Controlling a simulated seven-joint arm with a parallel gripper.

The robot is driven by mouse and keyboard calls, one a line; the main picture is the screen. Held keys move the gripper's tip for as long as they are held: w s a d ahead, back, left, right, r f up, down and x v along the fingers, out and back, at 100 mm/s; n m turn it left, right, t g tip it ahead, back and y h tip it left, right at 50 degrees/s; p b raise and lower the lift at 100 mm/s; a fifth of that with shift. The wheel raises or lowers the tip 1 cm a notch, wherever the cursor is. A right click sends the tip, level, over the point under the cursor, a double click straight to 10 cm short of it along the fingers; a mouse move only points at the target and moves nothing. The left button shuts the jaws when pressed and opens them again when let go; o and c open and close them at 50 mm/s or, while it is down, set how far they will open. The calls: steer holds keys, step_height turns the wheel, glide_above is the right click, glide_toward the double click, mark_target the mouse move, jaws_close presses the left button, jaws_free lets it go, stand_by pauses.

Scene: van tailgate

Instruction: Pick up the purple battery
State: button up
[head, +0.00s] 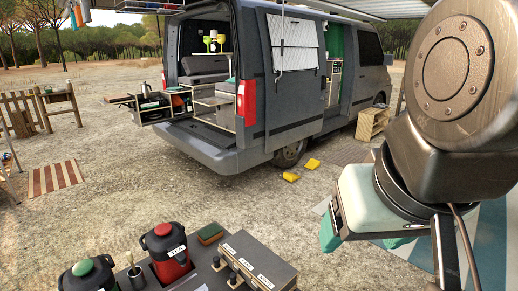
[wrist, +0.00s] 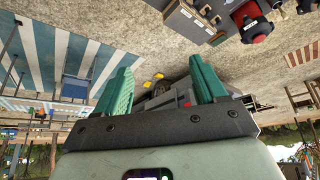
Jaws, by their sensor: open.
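I cannot make out a purple battery in either view. My gripper (head: 362,242) hangs at the right of the head view, above the ground and apart from the van. Its two teal fingers show in the wrist view (wrist: 160,72), spread wide with nothing between their tips. The gripper is open and empty. Part of the scene behind it is hidden by the arm in the head view.
A grey van (head: 285,80) stands open at the back, with drawers (head: 155,110) pulled out. Yellow blocks (head: 291,177) lie near its wheel. In front are a red jug (head: 167,252), a green-lidded jug (head: 88,277) and a grey case (head: 258,262).

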steer(key=shift+c, duration=0.3)
steer(key=w+a+f+m+g+y, duration=0.1)
steer(key=w+a+f+m, duration=0.3)
steer(key=w+f, duration=0.6)
steer(key=w+a+f+m+y, duration=0.1)
steer(key=w+a+f+m, duration=0.3)
steer(key=w+f, duration=0.55)
steer(key=a+f+m+t+y, duration=0.1)
steer(key=a+f+m+y, duration=0.2)
steer(key=a+f+m, duration=0.2)
steer(key=a+f+m+t+y, duration=0.1)
steer(key=a+f+m+y, duration=0.2)
steer(key=a+f+m, duration=0.3)
steer(key=a+f+m+t+y, duration=0.1)
steer(key=a+f+m+y, duration=0.1)
steer(key=a+f+m, duration=0.4)
steer(key=shift+w+f+m+y, duration=0.1)
steer(key=shift+f+m+y, duration=0.1)
steer(key=shift+f, duration=0.85)
steer(key=shift+w+f+m+y, duration=0.1)
steer(key=shift+f+m+y, duration=0.1)
steer(key=shift+f, duration=0.8)
steer(key=shift+t, duration=0.3)
steer(key=shift+f+x, duration=0.15)
steer(key=shift+x, duration=1.2)
steer(key=shift+f+x, duration=0.2)
steer(key=shift+x, duration=1.15)
steer(key=shift+s+d, duration=0.1)
